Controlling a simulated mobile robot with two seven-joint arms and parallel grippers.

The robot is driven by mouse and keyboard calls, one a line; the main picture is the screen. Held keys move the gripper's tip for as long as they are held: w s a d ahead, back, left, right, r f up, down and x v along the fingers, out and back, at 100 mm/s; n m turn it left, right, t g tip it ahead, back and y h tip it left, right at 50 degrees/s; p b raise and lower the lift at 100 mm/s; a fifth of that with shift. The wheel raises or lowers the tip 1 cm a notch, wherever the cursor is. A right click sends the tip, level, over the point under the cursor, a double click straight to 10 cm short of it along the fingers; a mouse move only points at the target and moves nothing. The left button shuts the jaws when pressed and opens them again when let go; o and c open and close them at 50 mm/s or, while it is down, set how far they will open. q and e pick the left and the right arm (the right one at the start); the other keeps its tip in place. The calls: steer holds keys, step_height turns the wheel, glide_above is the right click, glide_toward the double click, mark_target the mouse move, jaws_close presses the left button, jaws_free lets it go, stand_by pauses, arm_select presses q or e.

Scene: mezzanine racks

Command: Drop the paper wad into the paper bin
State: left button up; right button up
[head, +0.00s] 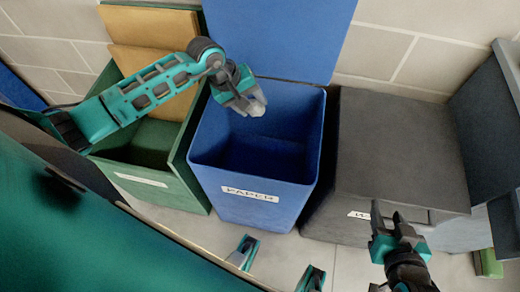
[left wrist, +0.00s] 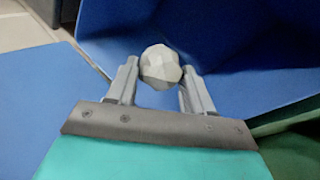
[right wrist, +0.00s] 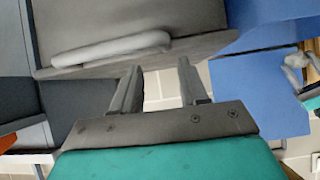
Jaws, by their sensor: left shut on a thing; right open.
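The white faceted paper wad (left wrist: 160,67) is between the fingers of my left gripper (left wrist: 160,82), which is shut on it. In the head view my left gripper (head: 250,98) holds the wad (head: 257,107) over the back part of the blue paper bin (head: 267,197). The bin is labelled PAPER, its blue lid (head: 280,35) stands raised behind it, and the visible inside looks empty. My right gripper (head: 387,215) is open and empty, in front of the grey bin on the right. The right wrist view also shows its spread fingers (right wrist: 160,88).
A green bin (head: 150,185) with cardboard (head: 155,62) in it stands open left of the blue bin. A dark grey bin (head: 395,145) with its lid closed stands on the right. Pale floor (head: 290,255) shows in front of the bins, and a block wall is behind.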

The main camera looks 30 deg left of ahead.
steer(key=shift+w, duration=0.15)
arm_select(q)
steer(key=o, duration=1.1)
arm_select(e)
steer(key=shift+d, duration=0.1)
steer(key=shift+d+r+p, duration=0.1)
steer(key=shift+r+p, duration=0.05)
steer(key=shift+p, duration=0.45)
arm_select(q)
steer(key=v, duration=1.3)
steer(key=shift+d, duration=0.1)
arm_select(e)
steer(key=shift+d+r, duration=0.1)
steer(key=shift+r, duration=0.05)
